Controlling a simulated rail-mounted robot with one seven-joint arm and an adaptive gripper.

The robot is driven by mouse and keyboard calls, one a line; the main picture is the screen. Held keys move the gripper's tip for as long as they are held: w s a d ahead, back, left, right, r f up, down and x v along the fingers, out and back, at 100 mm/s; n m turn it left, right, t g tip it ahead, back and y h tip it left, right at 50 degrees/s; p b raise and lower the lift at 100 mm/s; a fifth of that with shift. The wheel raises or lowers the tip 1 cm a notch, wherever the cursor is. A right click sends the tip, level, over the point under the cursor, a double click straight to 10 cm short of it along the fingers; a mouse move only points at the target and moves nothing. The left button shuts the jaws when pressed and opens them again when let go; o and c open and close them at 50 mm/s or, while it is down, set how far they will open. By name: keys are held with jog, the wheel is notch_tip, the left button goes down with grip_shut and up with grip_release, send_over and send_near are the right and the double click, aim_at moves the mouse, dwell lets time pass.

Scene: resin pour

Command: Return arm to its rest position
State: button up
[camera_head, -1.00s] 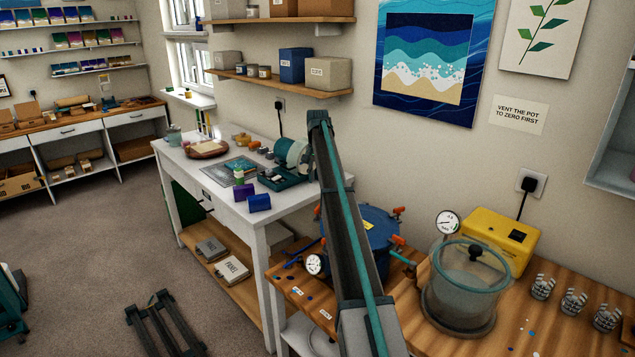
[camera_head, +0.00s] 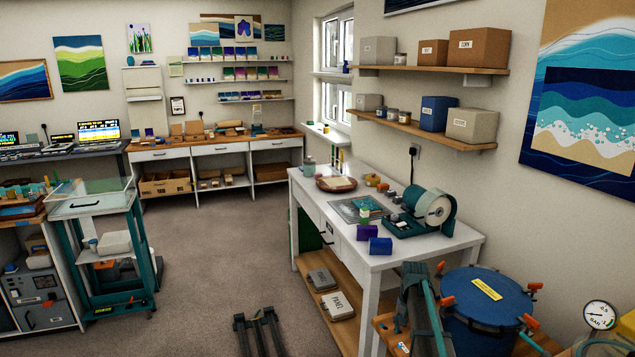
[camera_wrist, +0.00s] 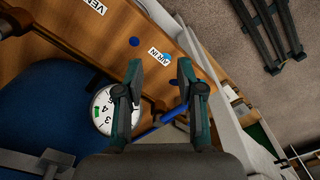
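In the wrist view my gripper (camera_wrist: 160,75) has its two dark teal fingers spread apart with nothing between them. Below it, the wooden bench top with the "AIR IN" label (camera_wrist: 157,55) shows, and a blue lever or hose (camera_wrist: 160,125) lies beyond the fingers. The blue pot (camera_wrist: 40,110) and a white dial gauge (camera_wrist: 105,110) are to the left of the fingers. In the head view my arm shows at the lower right, left of the blue pot (camera_head: 485,300); the fingers are hidden there.
A white table (camera_head: 440,240) with a tape-like wheel machine (camera_head: 430,208) stands behind my arm. Wall shelves (camera_head: 425,130) with boxes hang above it. The carpet floor (camera_head: 220,240) at the middle is open.

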jog(key=s+a+f+n, duration=0.2)
jog(key=s+a+f, duration=0.2)
jog(key=s, duration=0.6)
jog(key=s+a+f+n, duration=0.1)
jog(key=s+a+f, duration=0.3)
jog(key=s, duration=0.6)
jog(key=s+a+f+n, duration=0.2)
jog(key=s+a+f, duration=0.2)
jog(key=s, duration=0.6)
jog(key=s+f+g, duration=0.3)
jog(key=s+f, duration=0.6)
jog(key=s, duration=0.5)
jog(key=s+f+g, duration=0.3)
jog(key=s+f, duration=0.6)
jog(key=s, duration=0.4)
jog(key=shift+s+d+f+g, duration=0.25)
jog(key=shift+s+g, duration=0.15)
jog(key=shift+w, duration=0.1)
